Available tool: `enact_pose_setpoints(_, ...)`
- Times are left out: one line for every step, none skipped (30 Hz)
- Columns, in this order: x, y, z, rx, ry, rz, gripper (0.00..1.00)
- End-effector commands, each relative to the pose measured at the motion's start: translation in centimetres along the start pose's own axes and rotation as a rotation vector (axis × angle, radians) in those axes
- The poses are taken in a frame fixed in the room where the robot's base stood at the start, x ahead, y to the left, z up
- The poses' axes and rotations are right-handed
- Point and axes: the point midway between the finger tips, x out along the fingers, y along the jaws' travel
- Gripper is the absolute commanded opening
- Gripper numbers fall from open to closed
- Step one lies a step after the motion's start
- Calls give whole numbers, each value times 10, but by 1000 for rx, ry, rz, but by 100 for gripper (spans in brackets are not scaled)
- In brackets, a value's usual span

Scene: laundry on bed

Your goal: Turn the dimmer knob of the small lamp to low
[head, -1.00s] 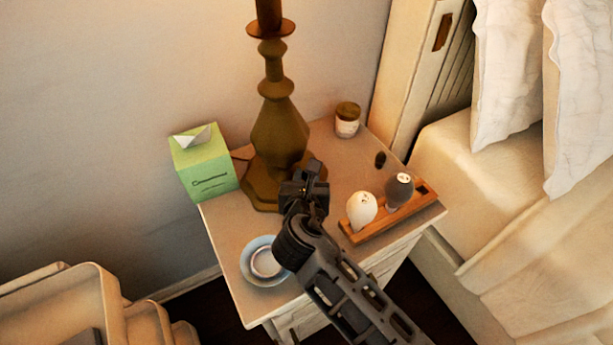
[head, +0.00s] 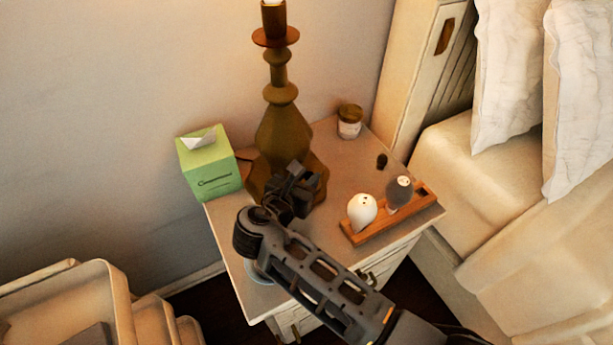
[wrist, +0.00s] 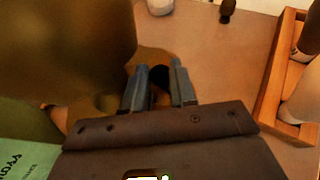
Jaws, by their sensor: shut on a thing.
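The lamp (head: 283,130) is a tall, brass-brown turned stem on a wide base, standing at the back of the nightstand. Its upper part is out of frame. My gripper (head: 291,185) is low at the front of the lamp base in the head view, where it hides the knob. In the wrist view, the dark round dimmer knob (wrist: 160,77) sits between the two fingers of my gripper (wrist: 158,84), which are shut on it. The lamp body (wrist: 75,45) fills the upper left there. The knob's setting cannot be read.
A green tissue box (head: 209,166) stands left of the lamp. A wooden tray (head: 368,232) with a white and a dark shaker is to the right. A lidded jar (head: 350,122) and a small dark object (head: 382,160) stand behind. My arm mostly covers a dish at the front.

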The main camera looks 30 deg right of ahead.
Motion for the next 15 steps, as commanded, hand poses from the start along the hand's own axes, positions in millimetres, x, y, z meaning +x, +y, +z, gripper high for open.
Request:
enact_pose_setpoints(0, 0, -2, -2, 2, 0, 0)
enact_pose_setpoints(0, -1, -2, -2, 2, 0, 0)
enact_pose_setpoints(0, -1, -2, -3, 2, 0, 27)
enact_pose_setpoints(0, -1, -2, -3, 2, 0, 30)
enact_pose_setpoints(0, 0, -2, -3, 2, 0, 33)
enact_pose_setpoints(0, 0, -2, -2, 2, 0, 37)
enact_pose_setpoints(0, 0, -1, -2, 1, 0, 39)
enact_pose_setpoints(0, 0, -1, -2, 1, 1, 42)
enact_pose_setpoints(0, 0, -1, -2, 1, 1, 46)
enact_pose_setpoints(0, 0, -1, -2, 1, 1, 48)
enact_pose_setpoints(0, 0, -1, -2, 1, 1, 48)
enact_pose_setpoints(0, 0, -1, -2, 1, 1, 48)
enact_pose_setpoints(0, 0, -1, -2, 1, 1, 48)
enact_pose_setpoints(0, 0, -1, -2, 1, 1, 48)
enact_pose_setpoints(0, 0, -1, -2, 1, 1, 48)
